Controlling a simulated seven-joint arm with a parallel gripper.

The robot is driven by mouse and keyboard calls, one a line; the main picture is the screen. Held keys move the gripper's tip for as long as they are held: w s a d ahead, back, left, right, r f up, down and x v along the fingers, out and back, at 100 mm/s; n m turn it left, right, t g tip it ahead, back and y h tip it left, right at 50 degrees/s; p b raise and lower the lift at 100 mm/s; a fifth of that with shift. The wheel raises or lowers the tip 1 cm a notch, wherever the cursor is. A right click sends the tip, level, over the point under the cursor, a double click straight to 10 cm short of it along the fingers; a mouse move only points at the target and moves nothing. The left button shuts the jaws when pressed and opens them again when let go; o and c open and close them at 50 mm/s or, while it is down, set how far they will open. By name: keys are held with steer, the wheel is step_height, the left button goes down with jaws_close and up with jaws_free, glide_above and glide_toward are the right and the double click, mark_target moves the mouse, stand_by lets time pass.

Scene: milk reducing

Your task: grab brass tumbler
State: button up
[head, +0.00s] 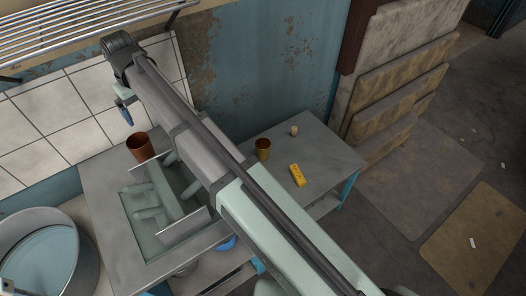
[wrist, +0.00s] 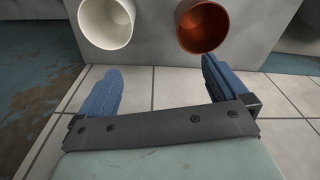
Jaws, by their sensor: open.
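The brass tumbler (head: 263,149) stands upright on the grey worktop, just right of my arm in the head view. I cannot make it out in the wrist view. My gripper (wrist: 155,65) is open and empty, its two blue fingers spread apart. In the head view my gripper (head: 125,112) is at the upper left, near the tiled wall and well to the left of the brass tumbler. A copper-brown cup (head: 139,147) stands below it on the counter; a copper-brown cup (wrist: 203,25) also shows beyond the fingers, beside a white cup (wrist: 106,23).
A yellow block (head: 297,175) and a small pale object (head: 294,130) lie near the brass tumbler. A sunken basin (head: 150,245) with pale cylindrical shapes lies left of my arm. A large round pot (head: 45,250) is at lower left. A wire shelf (head: 90,30) hangs above the tiles.

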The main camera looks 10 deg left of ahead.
steer(key=w+d+f+m+t+y, duration=0.1)
steer(key=w+d+f+m, duration=0.1)
steer(key=w+d+f, duration=0.3)
steer(key=w+d+f+m+t, duration=0.1)
steer(key=w+d+f, duration=0.15)
steer(key=w, duration=0.45)
steer(key=m+t+y, duration=0.2)
steer(key=t, duration=0.1)
glide_above(263, 146)
steer(key=s+d, duration=0.4)
steer(key=s, duration=0.4)
step_height(263, 146, down, 21)
steer(key=x, duration=1.3)
steer(key=shift+s+d+f, duration=0.15)
steer(key=shift+s+f, duration=0.15)
steer(key=shift+f, duration=0.2)
steer(key=shift+c, duration=0.5)
steer(key=c, duration=1)
steer(key=shift+r, duration=0.2)
